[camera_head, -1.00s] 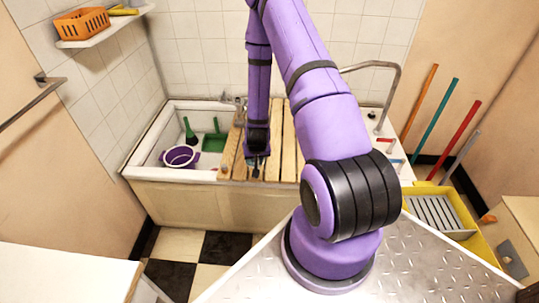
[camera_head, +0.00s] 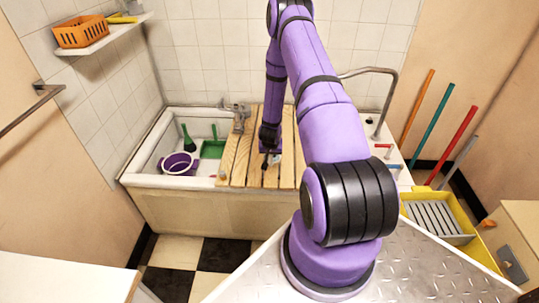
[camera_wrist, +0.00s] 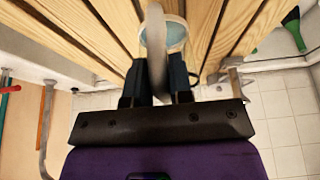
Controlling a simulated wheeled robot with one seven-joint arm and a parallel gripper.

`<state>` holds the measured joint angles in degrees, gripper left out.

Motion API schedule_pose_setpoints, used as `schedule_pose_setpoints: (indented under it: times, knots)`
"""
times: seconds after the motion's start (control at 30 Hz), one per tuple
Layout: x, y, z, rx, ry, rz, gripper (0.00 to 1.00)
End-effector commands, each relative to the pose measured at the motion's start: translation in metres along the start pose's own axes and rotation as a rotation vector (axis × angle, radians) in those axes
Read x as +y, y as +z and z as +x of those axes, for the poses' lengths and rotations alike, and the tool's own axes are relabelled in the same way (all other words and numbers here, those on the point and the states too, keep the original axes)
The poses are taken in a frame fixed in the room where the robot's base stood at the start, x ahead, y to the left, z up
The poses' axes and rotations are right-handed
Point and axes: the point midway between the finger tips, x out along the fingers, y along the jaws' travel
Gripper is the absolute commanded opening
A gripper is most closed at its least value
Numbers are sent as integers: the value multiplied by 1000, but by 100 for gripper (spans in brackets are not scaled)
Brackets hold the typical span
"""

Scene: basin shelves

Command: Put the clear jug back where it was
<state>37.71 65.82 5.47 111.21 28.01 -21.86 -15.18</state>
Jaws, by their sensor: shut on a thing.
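My gripper (camera_wrist: 157,78) is shut on the handle of the clear jug (camera_wrist: 174,36), a pale, see-through thing with a round bluish rim or base in the wrist view. In the head view my gripper (camera_head: 268,160) is low over the wooden slats (camera_head: 239,160) laid across the basin. The jug is hard to make out there, being small and partly behind the gripper. I cannot tell whether it touches the slats.
The open left part of the basin (camera_head: 150,158) holds a purple tub (camera_head: 178,161), a green brush (camera_head: 189,140) and a green dustpan (camera_head: 212,149). A tap (camera_head: 238,113) stands behind the slats. A metal rail (camera_head: 386,95) rises at the right. An orange basket (camera_head: 82,32) sits on the wall shelf.

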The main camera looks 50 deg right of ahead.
Motion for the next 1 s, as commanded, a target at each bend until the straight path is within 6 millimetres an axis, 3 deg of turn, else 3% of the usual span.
schedule_pose_setpoints:
  times: [0.1, 0.37, 0.63, 1.0]
  knots:
    - [-5, -14, 8, 1, -1, -1, 0]
    - [-9, -28, 16, 0, -1, 0, 0]
    - [-8, -16, 46, -2, -1, 0, 0]
    - [-9, -14, 50, -1, -1, -1, 0]
